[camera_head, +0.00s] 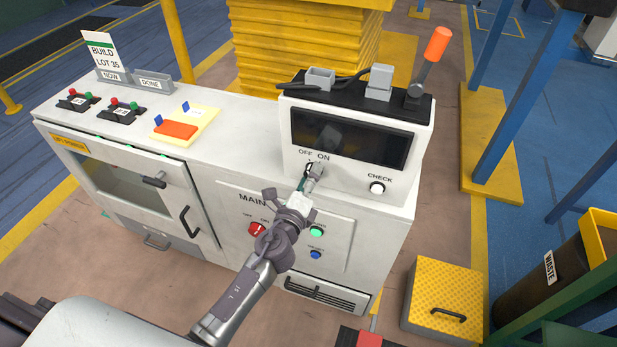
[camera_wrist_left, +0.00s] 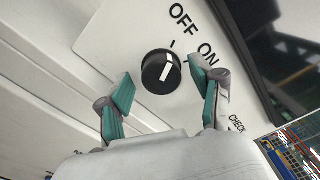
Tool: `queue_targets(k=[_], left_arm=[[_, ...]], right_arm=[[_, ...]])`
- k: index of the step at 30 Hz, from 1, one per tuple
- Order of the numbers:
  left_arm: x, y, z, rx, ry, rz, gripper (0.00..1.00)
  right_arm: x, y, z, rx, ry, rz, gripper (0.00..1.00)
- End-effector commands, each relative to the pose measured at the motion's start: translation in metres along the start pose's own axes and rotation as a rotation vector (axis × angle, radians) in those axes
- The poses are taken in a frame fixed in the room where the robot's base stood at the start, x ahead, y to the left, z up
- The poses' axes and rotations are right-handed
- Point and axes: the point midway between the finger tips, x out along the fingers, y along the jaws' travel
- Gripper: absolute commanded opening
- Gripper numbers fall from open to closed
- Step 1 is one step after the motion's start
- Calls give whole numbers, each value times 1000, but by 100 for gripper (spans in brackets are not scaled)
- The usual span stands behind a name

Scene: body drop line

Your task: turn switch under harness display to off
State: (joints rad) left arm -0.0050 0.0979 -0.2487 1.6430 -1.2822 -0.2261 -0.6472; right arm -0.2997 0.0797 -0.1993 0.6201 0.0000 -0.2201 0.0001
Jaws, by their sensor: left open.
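The harness display (camera_head: 350,138) is a white box with a dark screen, standing on the white console. Below its screen are the OFF and ON labels. The switch is a round black knob (camera_wrist_left: 154,68) with a white pointer bar, clear in the left wrist view. The bar slants up toward the side of the labels; I cannot tell firmly which one it marks. My left gripper (camera_head: 312,178) is in front of the knob and mostly hides it in the head view. Its green-padded fingers (camera_wrist_left: 161,82) are open, one on each side of the knob, with visible gaps.
A white CHECK button (camera_head: 377,188) sits right of the switch. Below, the MAIN panel has a red knob (camera_head: 257,229), a green button (camera_head: 316,231) and a blue button (camera_head: 316,254). A yellow step (camera_head: 445,290) stands on the floor to the right.

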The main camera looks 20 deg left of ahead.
Motion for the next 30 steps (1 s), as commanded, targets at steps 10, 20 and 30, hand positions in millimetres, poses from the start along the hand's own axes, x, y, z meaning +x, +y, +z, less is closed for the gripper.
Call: queue_targets(k=[10, 20, 30], left_arm=[[-26, 1, -1, 0, 2, 1, 66], [-97, 2, 0, -2, 0, 4, 66], [-120, 1, 1, 0, 0, 0, 66]], right_arm=[[0, 3, 1, -2, 0, 0, 40], [0, 1, 1, -1, 0, -2, 40], [0, 1, 1, 0, 0, -2, 40]])
